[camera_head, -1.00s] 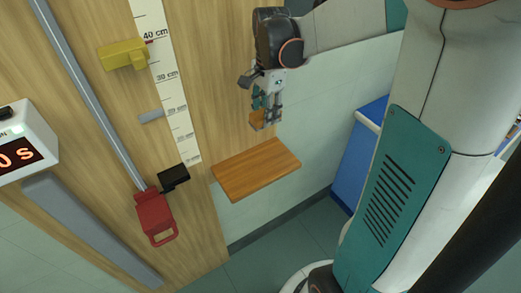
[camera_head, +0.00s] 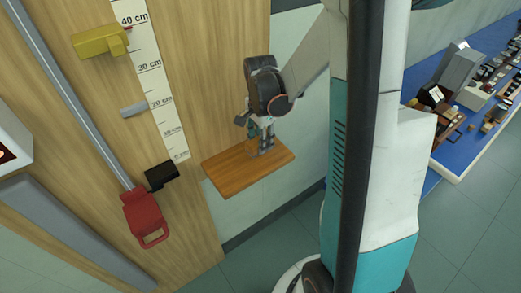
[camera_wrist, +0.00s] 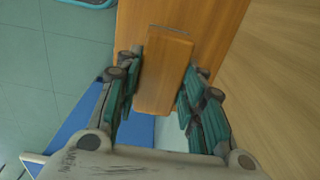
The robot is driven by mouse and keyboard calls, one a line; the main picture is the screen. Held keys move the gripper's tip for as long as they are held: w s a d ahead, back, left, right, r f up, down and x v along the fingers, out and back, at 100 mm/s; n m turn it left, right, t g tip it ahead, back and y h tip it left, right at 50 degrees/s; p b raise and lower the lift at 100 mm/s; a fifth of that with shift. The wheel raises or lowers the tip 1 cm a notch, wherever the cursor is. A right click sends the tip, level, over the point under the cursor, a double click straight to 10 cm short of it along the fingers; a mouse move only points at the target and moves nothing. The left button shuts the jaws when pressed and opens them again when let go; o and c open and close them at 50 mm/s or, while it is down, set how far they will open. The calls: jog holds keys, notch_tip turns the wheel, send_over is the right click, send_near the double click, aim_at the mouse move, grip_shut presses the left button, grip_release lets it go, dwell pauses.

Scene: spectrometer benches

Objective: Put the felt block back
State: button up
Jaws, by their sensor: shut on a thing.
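My gripper (camera_head: 260,150) is low over the wooden shelf (camera_head: 225,180), its fingers pointing down near the shelf's back edge. It is shut on an orange-brown block, which I take for the felt block (camera_wrist: 163,78). In the wrist view the block lies lengthwise between the teal finger pads, with the shelf (camera_wrist: 205,20) beyond it. A thin grey line shows at the block's far end. In the head view the block is mostly hidden by the fingers. I cannot tell whether it touches the shelf.
The wooden panel carries a printed scale (camera_head: 155,75), a yellow block (camera_head: 100,40), a grey peg (camera_head: 134,109), a black piece (camera_head: 161,176) and a red handle piece (camera_head: 146,215) on a metal rail. A blue bench (camera_head: 480,125) with many small items stands at the right. The shelf's front is clear.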

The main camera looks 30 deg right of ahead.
jog(key=shift+f+b, duration=0.45)
jog(key=shift+f, duration=1.5)
jog(key=shift+f, duration=0.1)
jog(key=o, duration=0.9)
jog(key=shift+o, duration=0.2)
notch_tip(320, 180, up, 12)
jog(key=p, duration=0.3)
